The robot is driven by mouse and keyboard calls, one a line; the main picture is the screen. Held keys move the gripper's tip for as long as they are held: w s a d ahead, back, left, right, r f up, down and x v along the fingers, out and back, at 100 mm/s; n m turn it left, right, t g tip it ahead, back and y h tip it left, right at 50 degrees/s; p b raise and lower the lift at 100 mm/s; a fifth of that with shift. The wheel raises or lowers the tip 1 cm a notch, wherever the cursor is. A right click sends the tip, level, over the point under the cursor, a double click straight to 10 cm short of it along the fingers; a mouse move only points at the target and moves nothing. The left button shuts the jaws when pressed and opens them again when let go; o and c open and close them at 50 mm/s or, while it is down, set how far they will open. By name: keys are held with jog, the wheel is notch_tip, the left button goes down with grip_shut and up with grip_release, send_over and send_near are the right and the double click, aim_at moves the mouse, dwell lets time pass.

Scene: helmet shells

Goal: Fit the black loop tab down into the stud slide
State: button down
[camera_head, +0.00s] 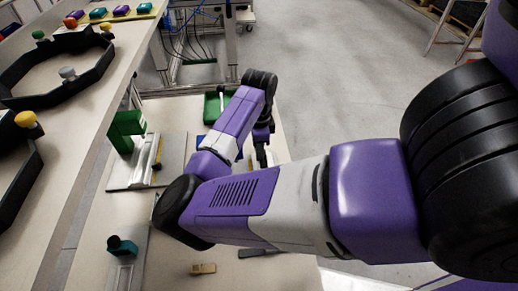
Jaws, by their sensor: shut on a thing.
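My gripper (261,156) hangs below the black wrist over the far right part of the bench. It is shut on a small dark piece at its tips, taken to be the black loop tab; its outline is too small and dark to make out. I cannot tell which thing is the stud slide. A green upright fixture (127,127) stands on a grey plate left of my gripper. A teal block with a dark top (122,247) sits by a grey strip at the front left. My arm hides much of the bench's middle.
A green tray (211,109) lies behind my gripper, and a yellow-handled tool (157,160) rests on the grey plate. A small tan block (203,268) and a dark flat tool (259,253) lie in front. A raised shelf with black frames (50,67) borders the left.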

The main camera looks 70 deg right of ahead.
jog(key=c, duration=1.1)
grip_release()
jog(key=shift+c, duration=0.2)
jog(key=shift+r, duration=0.1)
notch_tip(320, 180, up, 8)
jog(key=shift+f, duration=0.2)
